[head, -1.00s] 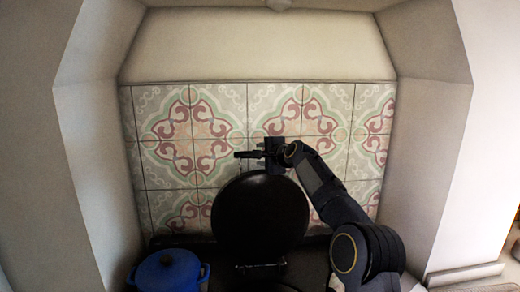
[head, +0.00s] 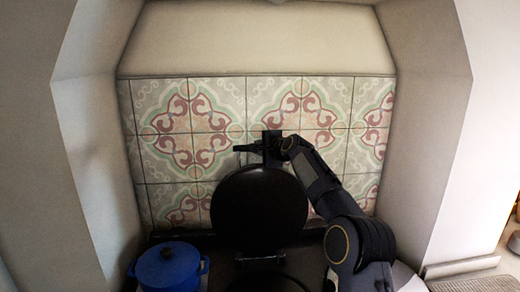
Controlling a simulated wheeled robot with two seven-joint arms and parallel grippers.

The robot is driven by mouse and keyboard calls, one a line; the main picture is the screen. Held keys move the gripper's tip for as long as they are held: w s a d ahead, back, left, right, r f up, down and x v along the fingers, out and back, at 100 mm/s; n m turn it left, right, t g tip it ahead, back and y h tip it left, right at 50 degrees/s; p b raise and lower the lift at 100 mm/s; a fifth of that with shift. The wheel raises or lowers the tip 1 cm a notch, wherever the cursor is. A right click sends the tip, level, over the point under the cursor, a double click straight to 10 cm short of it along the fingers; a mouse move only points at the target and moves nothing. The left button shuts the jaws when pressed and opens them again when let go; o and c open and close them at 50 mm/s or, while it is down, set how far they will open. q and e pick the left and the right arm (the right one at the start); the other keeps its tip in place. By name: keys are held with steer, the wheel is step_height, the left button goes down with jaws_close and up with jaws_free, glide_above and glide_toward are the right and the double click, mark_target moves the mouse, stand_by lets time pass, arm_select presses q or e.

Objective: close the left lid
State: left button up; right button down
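A round black lid (head: 259,211) stands raised, nearly upright, above the dark stove top, with its hinge (head: 262,257) at its lower edge. My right arm comes in from the right. Its gripper (head: 243,148) is just above the top edge of the lid, in front of the tiled wall, with the fingers pointing left. I cannot tell whether it touches the lid, or whether its fingers are apart. My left gripper is not in view.
A blue lidded pot (head: 169,268) stands at the lower left, beside the raised lid. The patterned tiled wall (head: 192,130) is close behind. White alcove walls (head: 98,165) close in both sides. A dark round plate (head: 265,285) shows in front of the hinge.

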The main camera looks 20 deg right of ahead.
steer(key=s+b, duration=0.2)
steer(key=s+a+b, duration=0.1)
steer(key=s+b, duration=0.1)
steer(key=s, duration=0.1)
steer(key=shift+a+r, duration=0.15)
steer(key=shift+a, duration=0.05)
